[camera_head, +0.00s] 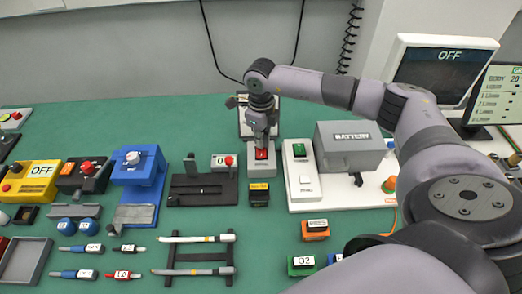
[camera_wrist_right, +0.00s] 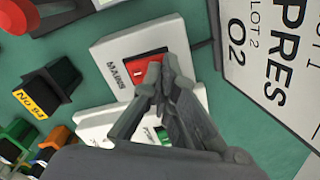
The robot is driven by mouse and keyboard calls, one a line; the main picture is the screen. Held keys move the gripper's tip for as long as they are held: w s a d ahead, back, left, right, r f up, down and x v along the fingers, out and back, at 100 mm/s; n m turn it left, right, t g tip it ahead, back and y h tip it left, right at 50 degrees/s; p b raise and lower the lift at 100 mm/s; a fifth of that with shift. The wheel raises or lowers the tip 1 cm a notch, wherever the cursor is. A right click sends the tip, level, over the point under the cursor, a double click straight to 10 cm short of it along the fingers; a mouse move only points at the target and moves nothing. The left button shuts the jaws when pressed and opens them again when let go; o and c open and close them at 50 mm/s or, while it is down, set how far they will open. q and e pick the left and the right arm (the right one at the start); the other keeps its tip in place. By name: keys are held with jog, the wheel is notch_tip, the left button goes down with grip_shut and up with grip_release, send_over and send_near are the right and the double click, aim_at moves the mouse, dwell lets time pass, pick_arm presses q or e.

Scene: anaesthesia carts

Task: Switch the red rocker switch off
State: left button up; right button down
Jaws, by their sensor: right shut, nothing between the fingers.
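The red rocker switch (camera_head: 261,155) is set in a small pale box (camera_head: 262,170) at the middle of the green bench. In the wrist view the red rocker (camera_wrist_right: 146,62) shows on the white box (camera_wrist_right: 110,48) marked MAINS, partly hidden by my fingers. My right gripper (camera_head: 261,140) is shut and empty, pointing down at the rocker from above. In the wrist view its fingertips (camera_wrist_right: 160,80) overlap the rocker's edge; I cannot tell whether they touch it. My left gripper is not in view.
A white panel (camera_head: 303,200) with a green switch (camera_head: 299,149) and a grey BATTERY box (camera_head: 350,147) stands close on the right. A small black block (camera_head: 259,193) is just in front. A monitor (camera_head: 446,70) reads OFF. A PRES O2 sign (camera_wrist_right: 275,60) stands beside the switch box.

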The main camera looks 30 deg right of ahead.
jog(key=shift+f, duration=0.3)
jog(key=shift+r+p, duration=1.9)
jog(key=shift+r, duration=1.65)
